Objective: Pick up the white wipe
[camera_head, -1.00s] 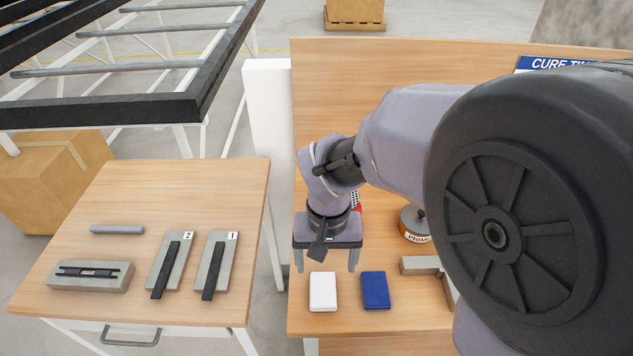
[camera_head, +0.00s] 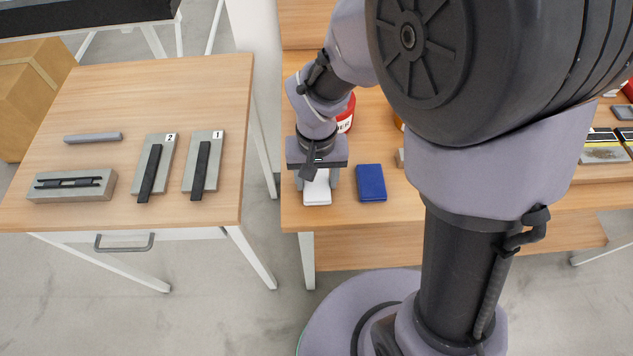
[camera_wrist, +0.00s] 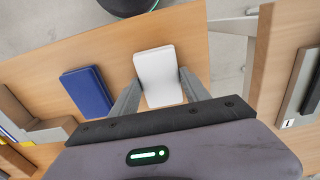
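The white wipe (camera_head: 317,188) is a small flat white pad on the wooden bench, near its front left edge. It also shows in the wrist view (camera_wrist: 159,76). My gripper (camera_head: 317,183) is right over the wipe, pointing down, with one finger on each side. In the wrist view my gripper (camera_wrist: 158,92) is open, and small gaps seem to show between the fingers and the wipe. The far end of the wipe is hidden by the gripper body in the head view.
A blue wipe (camera_head: 370,182) lies just right of the white one. A red can (camera_head: 346,115) stands behind my gripper. The table (camera_head: 210,90) at left holds grey blocks with dark strips, marked 1 and 2, and a grey bar (camera_head: 93,138). A gap separates the two tables.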

